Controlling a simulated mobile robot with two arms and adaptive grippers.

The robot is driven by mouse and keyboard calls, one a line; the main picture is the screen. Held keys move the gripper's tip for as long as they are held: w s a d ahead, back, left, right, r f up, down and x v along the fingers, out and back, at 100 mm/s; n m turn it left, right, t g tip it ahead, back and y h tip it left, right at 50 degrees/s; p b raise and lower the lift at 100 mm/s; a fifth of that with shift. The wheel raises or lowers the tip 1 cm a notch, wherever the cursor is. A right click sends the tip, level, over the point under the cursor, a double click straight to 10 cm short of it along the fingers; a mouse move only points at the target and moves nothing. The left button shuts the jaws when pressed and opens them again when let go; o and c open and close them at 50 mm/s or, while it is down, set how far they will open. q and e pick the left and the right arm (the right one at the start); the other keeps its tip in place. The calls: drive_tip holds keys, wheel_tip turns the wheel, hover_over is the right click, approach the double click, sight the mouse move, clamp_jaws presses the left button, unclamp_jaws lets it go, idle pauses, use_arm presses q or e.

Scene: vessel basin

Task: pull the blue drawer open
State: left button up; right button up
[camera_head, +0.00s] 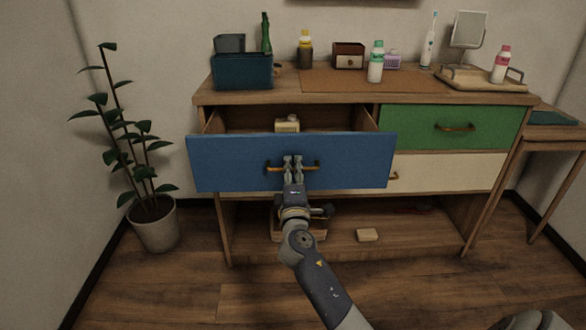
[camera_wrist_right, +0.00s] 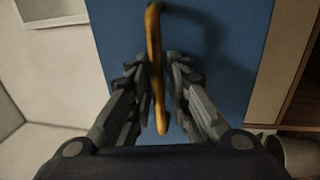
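The blue drawer (camera_head: 230,165) is the upper left drawer of a wooden dresser. It stands well out from the dresser, and its inside shows behind the front. A small pale box-like item (camera_head: 287,124) lies inside. My right gripper (camera_head: 293,160) is at the brass handle (camera_head: 275,169) of the blue drawer. The blue front (camera_wrist_right: 225,50) fills the space behind. My left gripper is not in view.
The green drawer (camera_head: 420,125) and cream drawer (camera_head: 450,172) are shut. Bottles, a dark blue bin (camera_head: 243,72) and a tray (camera_head: 480,80) stand on the dresser top (camera_head: 330,98). A potted plant (camera_head: 153,222) stands left. The floor (camera_head: 190,290) before the dresser is clear.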

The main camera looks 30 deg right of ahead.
drive_tip(key=shift+s, duration=0.1)
drive_tip(key=v, duration=1.2)
